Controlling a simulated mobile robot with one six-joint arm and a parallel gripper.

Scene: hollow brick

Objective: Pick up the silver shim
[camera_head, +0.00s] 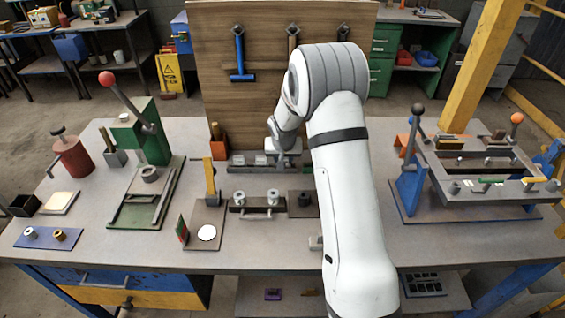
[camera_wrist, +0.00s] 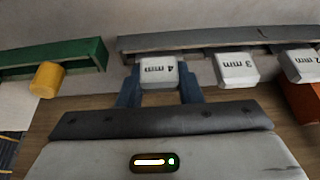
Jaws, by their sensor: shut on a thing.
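My gripper (camera_wrist: 158,88) has its two blue fingers on either side of a pale silver-grey shim tab marked "4 mm" (camera_wrist: 159,72) in the wrist view, and is shut on it. The tab is still at the edge of a dark grey rack (camera_wrist: 225,38); whether it is clear of the rack cannot be told. Similar tabs marked "3 mm" (camera_wrist: 237,69) and "2 mm" (camera_wrist: 303,64) sit to its right. In the head view my gripper (camera_head: 284,158) is at the rack (camera_head: 238,169) at the back of the bench, and the held tab is hidden.
A green rack (camera_wrist: 55,58) with a yellow cylinder (camera_wrist: 46,79) is left in the wrist view. In the head view, a wooden tool board (camera_head: 225,100) rises behind the rack. A green lever press (camera_head: 140,135) stands left, and a blue-sided fixture (camera_head: 410,185) stands right.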

